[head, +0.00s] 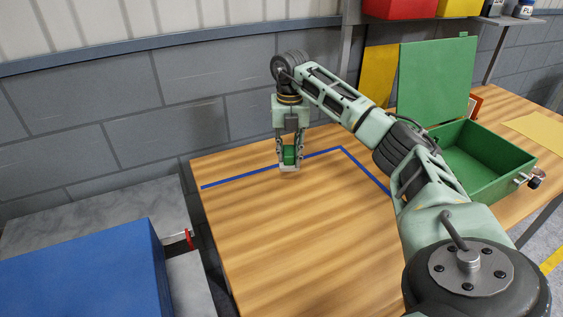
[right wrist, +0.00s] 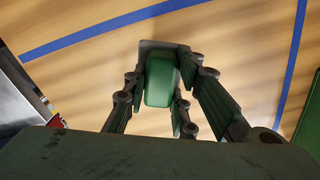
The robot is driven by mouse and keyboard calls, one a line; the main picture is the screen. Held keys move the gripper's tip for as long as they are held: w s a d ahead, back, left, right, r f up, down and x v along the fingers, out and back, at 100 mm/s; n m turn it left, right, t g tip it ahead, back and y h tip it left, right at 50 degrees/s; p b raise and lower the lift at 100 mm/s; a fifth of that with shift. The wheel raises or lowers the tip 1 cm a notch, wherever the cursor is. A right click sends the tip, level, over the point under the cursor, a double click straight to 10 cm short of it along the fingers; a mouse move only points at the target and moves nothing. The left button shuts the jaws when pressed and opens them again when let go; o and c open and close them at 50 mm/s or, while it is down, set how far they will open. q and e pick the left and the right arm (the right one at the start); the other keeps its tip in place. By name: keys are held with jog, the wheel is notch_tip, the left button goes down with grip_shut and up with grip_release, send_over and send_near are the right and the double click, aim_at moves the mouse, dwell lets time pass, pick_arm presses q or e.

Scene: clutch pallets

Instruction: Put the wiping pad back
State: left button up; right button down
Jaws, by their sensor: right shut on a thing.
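The wiping pad (head: 289,168) has a green grip block on a flat grey base. My right gripper (head: 289,154) points down and is shut on the green block, a finger on each side. In the right wrist view the pad (right wrist: 160,82) sits between the fingers of the gripper (right wrist: 163,88), its grey base showing at the far end. The pad is low over the wooden table (head: 300,235), by the blue tape line (head: 245,177); I cannot tell whether it touches the wood. My left gripper is not in view.
An open green case (head: 485,165) stands on the table at right, behind my right arm. Red (head: 398,8) and yellow (head: 459,7) bins are above. A blue box (head: 85,275) is at lower left. The table front is clear.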

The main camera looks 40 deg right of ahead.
aim_at(283, 163)
jog(key=shift+w+a+f, duration=0.45)
jog(key=shift+w, duration=0.3)
jog(key=shift+f, duration=0.25)
notch_tip(283, 163, down, 3)
jog(key=shift+f+p, duration=0.15)
jog(key=shift+p, duration=0.3)
jog(key=shift+f, duration=0.35)
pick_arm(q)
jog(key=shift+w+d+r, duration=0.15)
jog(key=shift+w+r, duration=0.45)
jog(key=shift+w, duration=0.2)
pick_arm(e)
jog(key=c, duration=1.5)
grip_release()
jog(key=shift+o, duration=0.2)
